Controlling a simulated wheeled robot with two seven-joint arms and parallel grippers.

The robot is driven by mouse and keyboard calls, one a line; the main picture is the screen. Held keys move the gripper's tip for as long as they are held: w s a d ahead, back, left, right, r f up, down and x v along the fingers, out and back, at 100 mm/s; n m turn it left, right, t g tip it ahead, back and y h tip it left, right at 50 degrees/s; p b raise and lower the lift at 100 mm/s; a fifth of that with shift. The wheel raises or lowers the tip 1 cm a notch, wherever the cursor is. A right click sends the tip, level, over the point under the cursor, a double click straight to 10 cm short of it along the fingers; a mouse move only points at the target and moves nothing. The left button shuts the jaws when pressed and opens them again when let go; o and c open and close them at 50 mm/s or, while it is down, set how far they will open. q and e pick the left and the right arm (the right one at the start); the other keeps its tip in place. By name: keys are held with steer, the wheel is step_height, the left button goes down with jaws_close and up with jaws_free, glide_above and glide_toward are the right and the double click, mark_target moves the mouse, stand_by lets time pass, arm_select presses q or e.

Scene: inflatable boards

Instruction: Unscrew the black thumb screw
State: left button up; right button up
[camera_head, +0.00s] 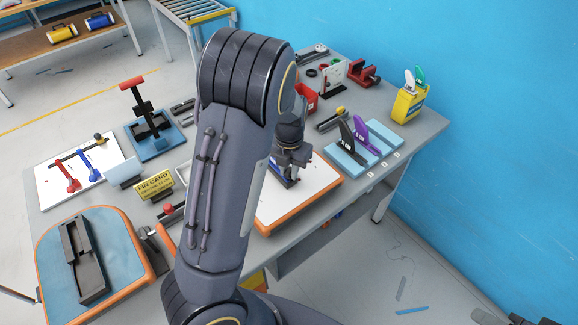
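My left arm crosses the middle of the picture, and its gripper (287,172) points down over a white board with an orange edge (318,188). A small dark blue piece (278,174) shows at the fingertips on this board. The fingers are small and partly covered, so I cannot tell whether they are open or shut on something. I cannot pick out the black thumb screw for certain; the gripper and arm cover the spot around the blue piece. My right gripper is not in view.
A blue board with a black fixture (91,283) lies front left. A white board with red and blue fins (107,160), a yellow fin card sign (154,186) and a blue stand with a red handle (152,143) stand behind. Black and purple fins (362,138) and a yellow holder (408,106) are right.

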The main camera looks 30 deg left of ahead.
mark_target(289, 170)
arm_select(q)
steer(key=o, duration=0.3)
steer(key=shift+w, duration=0.1)
steer(key=shift+r, duration=0.1)
steer(key=shift+a+r, duration=0.1)
step_height(289, 170, up, 3)
steer(key=p, duration=0.3)
steer(key=shift+w+r, duration=0.1)
steer(key=shift+r, duration=0.85)
